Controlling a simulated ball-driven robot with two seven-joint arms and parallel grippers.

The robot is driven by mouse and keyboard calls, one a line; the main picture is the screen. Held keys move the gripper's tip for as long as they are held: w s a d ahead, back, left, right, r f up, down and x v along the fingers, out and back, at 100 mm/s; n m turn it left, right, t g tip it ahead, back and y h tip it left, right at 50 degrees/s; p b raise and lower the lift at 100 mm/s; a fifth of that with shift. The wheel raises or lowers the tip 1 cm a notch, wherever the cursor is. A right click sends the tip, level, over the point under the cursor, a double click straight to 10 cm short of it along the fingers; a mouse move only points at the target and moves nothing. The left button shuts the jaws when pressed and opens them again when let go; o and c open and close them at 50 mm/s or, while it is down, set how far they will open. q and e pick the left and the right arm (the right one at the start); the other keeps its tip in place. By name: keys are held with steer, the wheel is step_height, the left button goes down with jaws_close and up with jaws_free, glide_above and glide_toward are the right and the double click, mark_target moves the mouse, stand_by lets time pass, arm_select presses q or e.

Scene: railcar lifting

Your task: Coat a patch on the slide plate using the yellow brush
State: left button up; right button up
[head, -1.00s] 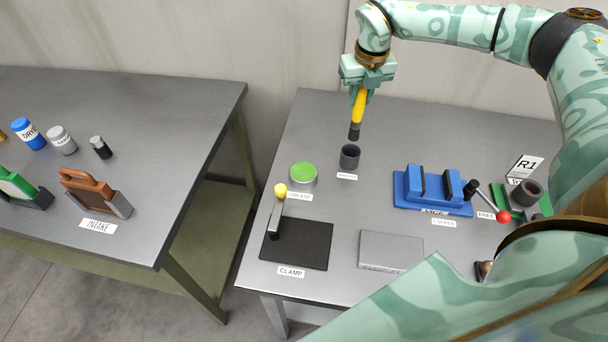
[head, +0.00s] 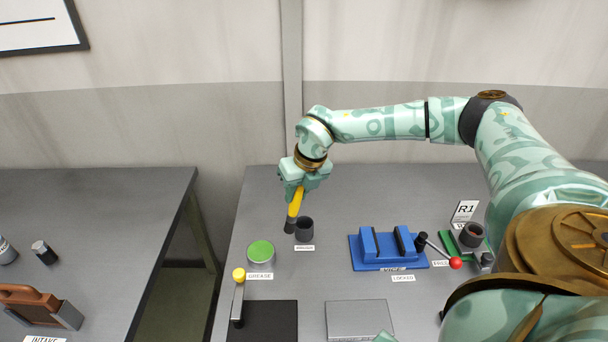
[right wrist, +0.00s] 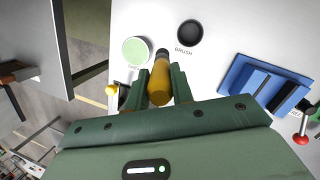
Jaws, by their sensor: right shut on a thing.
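The yellow brush (head: 296,203) has a dark tip pointing down. My right gripper (head: 300,186) is shut on its handle and holds it above the table, just left of the dark brush cup (head: 304,230). In the right wrist view the brush (right wrist: 160,82) sits between the green fingers (right wrist: 161,92). The green-topped grease tin (head: 261,252) stands left of and nearer than the brush. A flat grey plate (head: 360,318) lies at the front of the table; I cannot tell if it is the slide plate.
A blue vice (head: 388,248) with a red-knobbed lever (head: 455,263) stands right of the cup. A yellow-knobbed clamp (head: 238,290) and black pad (head: 268,320) are at front left. A brown-handled block (head: 38,303) is on the left table, across a gap.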

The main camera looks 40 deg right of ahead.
steer(key=w+a+r, duration=0.1)
steer(key=a+r, duration=0.1)
steer(key=a, duration=0.5)
step_height(320, 180, down, 6)
steer(key=m+t+y+b, duration=0.1)
steer(key=b, duration=0.3)
steer(key=shift+w+d+f+b, duration=0.2)
steer(key=shift+w+d+b, duration=0.05)
steer(key=shift+w+b, duration=0.1)
steer(key=shift+f, duration=0.45)
stand_by(0.4)
steer(key=shift+s, duration=0.1)
stand_by(1.0)
step_height(320, 180, up, 7)
steer(key=p, duration=0.5)
stand_by(0.7)
